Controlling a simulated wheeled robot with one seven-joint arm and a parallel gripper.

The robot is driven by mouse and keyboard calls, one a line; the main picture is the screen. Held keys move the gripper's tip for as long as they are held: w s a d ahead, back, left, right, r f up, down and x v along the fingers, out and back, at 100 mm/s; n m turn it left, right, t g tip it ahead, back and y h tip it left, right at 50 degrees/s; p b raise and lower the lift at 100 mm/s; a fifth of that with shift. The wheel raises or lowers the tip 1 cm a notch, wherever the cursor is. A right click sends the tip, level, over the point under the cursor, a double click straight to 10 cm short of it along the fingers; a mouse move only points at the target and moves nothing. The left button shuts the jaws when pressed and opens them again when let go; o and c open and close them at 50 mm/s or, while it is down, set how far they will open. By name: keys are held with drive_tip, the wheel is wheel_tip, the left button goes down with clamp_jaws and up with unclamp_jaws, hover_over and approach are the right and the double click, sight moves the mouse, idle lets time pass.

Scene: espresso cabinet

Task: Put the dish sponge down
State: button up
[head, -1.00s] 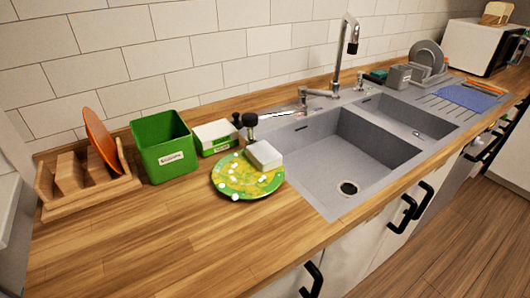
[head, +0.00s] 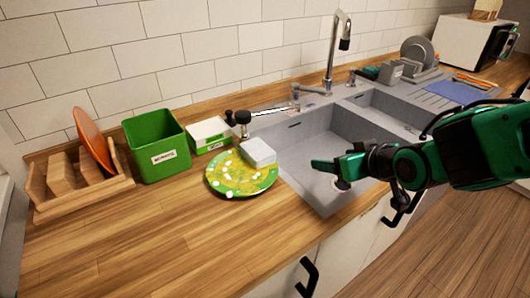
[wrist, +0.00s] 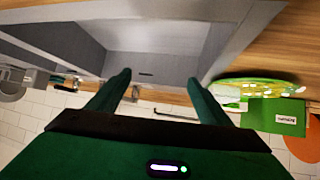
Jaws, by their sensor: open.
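A pale, block-like thing (head: 258,152), perhaps the dish sponge, rests at the right edge of the green-and-yellow plate (head: 222,188). I cannot tell for sure that it is a sponge. The plate also shows in the wrist view (wrist: 245,88) at the right. My gripper (head: 328,171) hangs over the near part of the large sink basin, to the right of the plate and apart from it. In the wrist view its two fingers (wrist: 160,85) stand wide apart with nothing between them.
The sink (head: 308,190) lies under and behind my gripper, with a tall tap (head: 333,55). A green bin (head: 158,148), a white-green box (head: 209,134) and a wooden rack with an orange plate (head: 92,140) stand left. The front left worktop (head: 140,245) is clear.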

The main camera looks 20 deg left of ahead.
sight(258, 148)
drive_tip(key=s+a+n+y, duration=0.1)
drive_tip(key=a, duration=0.3)
drive_tip(key=s+a+r+y, duration=0.1)
drive_tip(key=s+a+y, duration=0.1)
drive_tip(key=a, duration=0.2)
drive_tip(key=s+a+r+n+y, duration=0.1)
drive_tip(key=a, duration=0.4)
drive_tip(key=shift+s+a+n, duration=0.1)
drive_tip(key=shift+s+n, duration=0.2)
drive_tip(key=shift+w+a+f, duration=0.1)
drive_tip(key=shift+a, duration=0.25)
drive_tip(key=x, duration=0.5)
drive_tip(key=shift+s+a+x, duration=0.1)
drive_tip(key=shift+x, duration=1.2)
drive_tip(key=shift+s+a+x, duration=0.15)
drive_tip(key=shift+x, duration=1.1)
drive_tip(key=c, duration=1.2)
drive_tip(key=shift+r, duration=0.2)
